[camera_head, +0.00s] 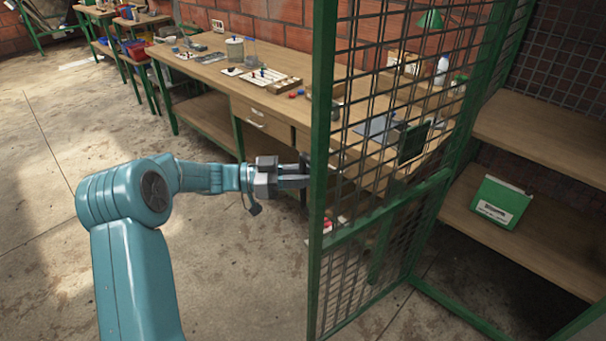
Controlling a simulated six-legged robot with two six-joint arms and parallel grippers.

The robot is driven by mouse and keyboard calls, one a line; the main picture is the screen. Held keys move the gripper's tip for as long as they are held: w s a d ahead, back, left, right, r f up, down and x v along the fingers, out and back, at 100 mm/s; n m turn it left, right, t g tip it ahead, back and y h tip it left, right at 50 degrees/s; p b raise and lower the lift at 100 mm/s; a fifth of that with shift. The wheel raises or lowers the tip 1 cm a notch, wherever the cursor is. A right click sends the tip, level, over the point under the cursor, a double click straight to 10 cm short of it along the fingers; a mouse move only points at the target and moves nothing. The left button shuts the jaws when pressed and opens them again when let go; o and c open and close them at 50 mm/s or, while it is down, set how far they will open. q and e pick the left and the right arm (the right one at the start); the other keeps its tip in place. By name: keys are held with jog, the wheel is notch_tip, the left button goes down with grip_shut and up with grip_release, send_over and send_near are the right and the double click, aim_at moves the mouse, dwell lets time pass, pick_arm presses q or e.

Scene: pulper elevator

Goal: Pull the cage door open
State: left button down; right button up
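The cage door (321,235) is a green frame with dark wire mesh, standing in the middle right of the head view. It is swung out from the cage, and the cage opening to its right shows the shelves unobstructed. My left arm comes in from the lower left. Its gripper (298,178) is at the door's near upright, on the left side of it. The fingertips reach up to or behind this upright and are partly hidden, so I cannot tell whether they touch or grip it. My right gripper is not in view.
A long wooden workbench (215,72) with drawers and small parts stands behind the door. Inside the cage are wooden shelves (545,130), with a green and white box (499,203) on the lower one. A green floor bar (455,307) crosses the opening. The concrete floor at left is clear.

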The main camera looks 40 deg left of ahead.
pick_arm(q)
jog(key=shift+d, duration=0.1)
dwell(0.3)
jog(key=c, duration=1.1)
grip_release()
jog(key=b+v, duration=0.1)
jog(key=v, duration=1.5)
jog(key=shift+s+b, duration=0.15)
jog(key=shift+b, duration=0.2)
